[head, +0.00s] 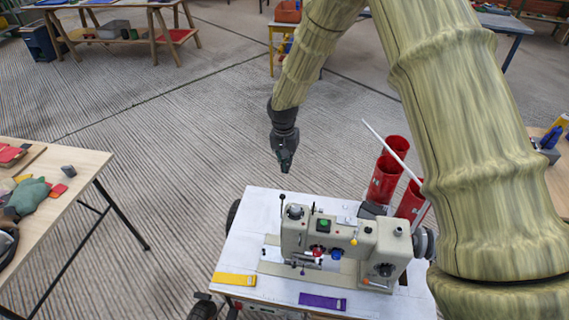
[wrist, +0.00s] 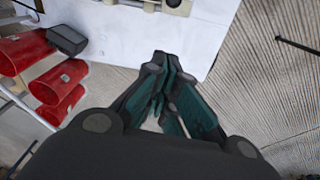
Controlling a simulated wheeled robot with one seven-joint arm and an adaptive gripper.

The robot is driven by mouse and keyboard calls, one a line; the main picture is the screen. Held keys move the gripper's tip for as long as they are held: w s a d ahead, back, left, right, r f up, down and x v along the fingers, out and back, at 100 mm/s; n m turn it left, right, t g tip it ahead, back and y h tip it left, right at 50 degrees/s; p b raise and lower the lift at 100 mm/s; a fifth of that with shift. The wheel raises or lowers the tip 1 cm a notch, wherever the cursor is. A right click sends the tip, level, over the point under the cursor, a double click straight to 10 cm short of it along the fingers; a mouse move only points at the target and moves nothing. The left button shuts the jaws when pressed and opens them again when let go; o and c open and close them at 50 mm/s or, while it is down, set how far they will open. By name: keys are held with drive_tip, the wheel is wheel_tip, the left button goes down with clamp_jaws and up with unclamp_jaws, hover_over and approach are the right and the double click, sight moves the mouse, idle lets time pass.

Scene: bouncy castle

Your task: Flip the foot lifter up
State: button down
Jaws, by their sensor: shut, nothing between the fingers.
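A beige sewing machine (head: 345,240) stands on a white wheeled table (head: 245,235) in the head view. Small coloured knobs and levers show on its front and top. I cannot clearly tell which small part is the foot lifter. My gripper (head: 285,166) is shut and empty, pointing down in the air beyond the far edge of the table, behind and left of the machine. In the wrist view my gripper (wrist: 170,60) is shut with its tips toward the white table top (wrist: 205,30). Only a small edge of the machine (wrist: 175,5) shows at the top there.
Red cylinders (head: 388,175) with a white rod (head: 390,150) stand behind the machine at the right. A yellow strip (head: 234,279) and a purple strip (head: 322,301) lie at the table's front. A wooden table (head: 70,165) stands left. The floor between is clear.

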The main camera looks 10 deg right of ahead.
drive_tip(key=s+f+p, duration=0.3)
drive_tip(key=f, duration=0.4)
drive_tip(key=shift+a+f, duration=0.15)
drive_tip(key=shift+a, duration=0.3)
drive_tip(key=shift+d, duration=0.1)
idle(0.3)
